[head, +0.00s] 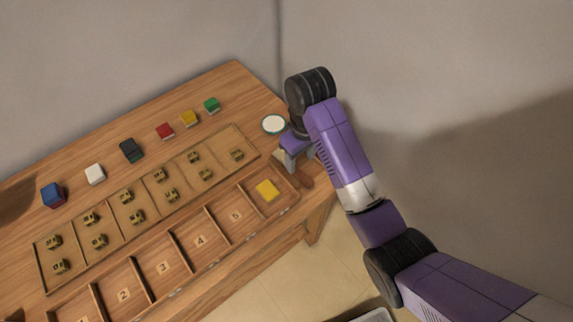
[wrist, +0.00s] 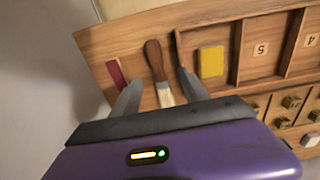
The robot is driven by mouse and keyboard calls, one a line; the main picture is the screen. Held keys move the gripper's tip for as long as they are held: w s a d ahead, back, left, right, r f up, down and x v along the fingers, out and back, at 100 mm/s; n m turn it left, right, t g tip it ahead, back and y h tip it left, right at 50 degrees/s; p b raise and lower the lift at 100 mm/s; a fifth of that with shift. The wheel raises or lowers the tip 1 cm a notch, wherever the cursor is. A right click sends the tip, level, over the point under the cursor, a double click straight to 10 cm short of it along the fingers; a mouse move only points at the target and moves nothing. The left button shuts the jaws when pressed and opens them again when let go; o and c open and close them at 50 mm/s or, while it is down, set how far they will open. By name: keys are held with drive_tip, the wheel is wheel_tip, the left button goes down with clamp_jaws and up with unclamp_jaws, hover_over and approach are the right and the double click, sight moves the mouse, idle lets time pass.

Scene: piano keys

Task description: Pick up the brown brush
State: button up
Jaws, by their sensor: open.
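A brush with a brown wooden handle and pale bristles (wrist: 155,62) lies on the wooden table in the wrist view. In the head view, part of its brown handle (head: 302,175) shows just below my gripper (head: 291,160). In the wrist view my gripper (wrist: 158,95) is open, with one finger on each side of the brush. The fingers look apart from the brush, and the gap in height cannot be told. The lower end of the bristles is near the gripper's body.
A yellow block (wrist: 211,62) sits in the tray compartment beside the brush. A dark red strip (wrist: 116,73) lies on its other side. A round white-topped dish (head: 274,124) stands near my gripper. Several coloured blocks line the table's back, with numbered compartments in front.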

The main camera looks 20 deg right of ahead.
sight(303, 176)
drive_tip(key=shift+s+d+f+g, duration=0.1)
drive_tip(key=shift+s+g, duration=0.2)
drive_tip(key=shift+s, duration=0.2)
drive_tip(key=shift+s+f, duration=0.1)
drive_tip(key=shift+f, duration=0.25)
drive_tip(key=shift+f+b, duration=0.5)
drive_tip(key=shift+f, duration=0.4)
drive_tip(key=shift+w+d+f+p, duration=0.15)
drive_tip(key=shift+f+p, duration=0.1)
drive_tip(key=shift+f, duration=1.05)
drive_tip(key=shift+w+d+f+p, duration=0.15)
drive_tip(key=shift+f+p, duration=0.1)
drive_tip(key=shift+f, duration=1.05)
drive_tip(key=shift+f, duration=0.1)
clamp_jaws()
